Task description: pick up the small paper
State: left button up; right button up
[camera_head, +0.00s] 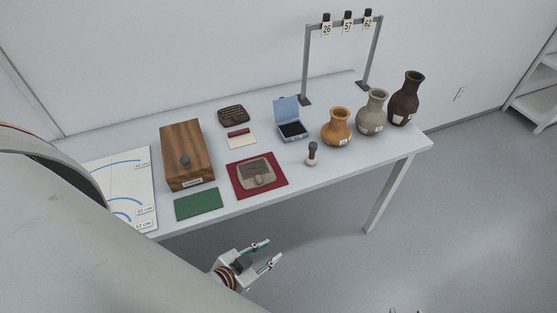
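A small cream paper (242,142) lies flat on the table behind the red mat, with a dark red bar (238,132) along its far edge. I cannot tell whether the bar rests on the paper or touches it. My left gripper (273,250) is open and empty, in front of the table's front edge and well short of the paper. Two small tips of my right gripper (405,310) show apart at the bottom edge; the rest of it is out of view.
A wooden box (187,155), a green mat (198,204), a red mat (273,190) bearing a grey-brown piece (255,174), a dark patterned piece (233,116) and an open blue box (287,107) surround the paper. A stamp (312,154) and three vases stand right.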

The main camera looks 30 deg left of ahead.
aim_at(236, 139)
jog(key=u, duration=1.1)
